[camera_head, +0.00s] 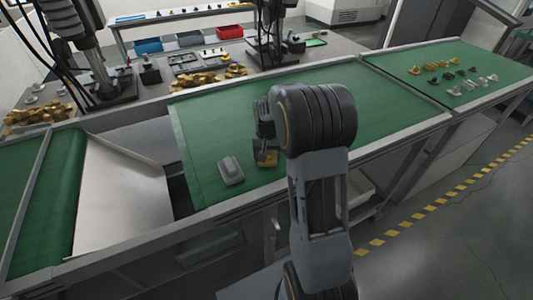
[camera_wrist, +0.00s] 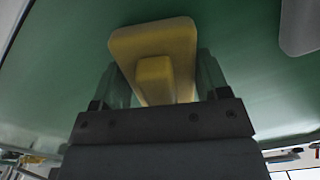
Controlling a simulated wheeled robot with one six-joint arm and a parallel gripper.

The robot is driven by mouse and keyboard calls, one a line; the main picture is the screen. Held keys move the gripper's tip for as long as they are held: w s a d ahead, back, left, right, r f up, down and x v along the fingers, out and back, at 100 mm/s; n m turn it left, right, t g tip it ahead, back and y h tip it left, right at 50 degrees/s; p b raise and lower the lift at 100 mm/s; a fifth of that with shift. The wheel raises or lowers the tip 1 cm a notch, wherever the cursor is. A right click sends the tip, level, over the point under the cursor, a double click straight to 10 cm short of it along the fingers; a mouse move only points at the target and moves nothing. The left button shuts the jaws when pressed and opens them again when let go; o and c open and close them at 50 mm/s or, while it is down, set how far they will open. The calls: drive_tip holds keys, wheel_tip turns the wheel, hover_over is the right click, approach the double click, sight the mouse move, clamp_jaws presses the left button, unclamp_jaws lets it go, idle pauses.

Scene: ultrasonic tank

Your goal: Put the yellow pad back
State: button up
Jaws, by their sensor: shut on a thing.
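The yellow pad (camera_wrist: 178,42) is a flat block with a smaller raised block on it, seen large in the wrist view. My gripper (camera_wrist: 160,85) has one finger on each side of the raised block and is shut on the pad. In the head view a small part of the yellow pad (camera_head: 267,158) shows at the left of my arm, over the green belt (camera_head: 330,108). My arm hides most of my gripper there. I cannot tell whether the pad touches the belt.
A grey pad (camera_head: 230,170) lies on the belt left of the yellow one. Beyond the belt's left end is a gap with a metal chute (camera_head: 125,195). Several small parts (camera_head: 458,75) lie on the right belt. The belt's middle is clear.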

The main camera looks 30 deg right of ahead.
drive_tip(key=shift+f, duration=0.2)
drive_tip(key=o, duration=0.9)
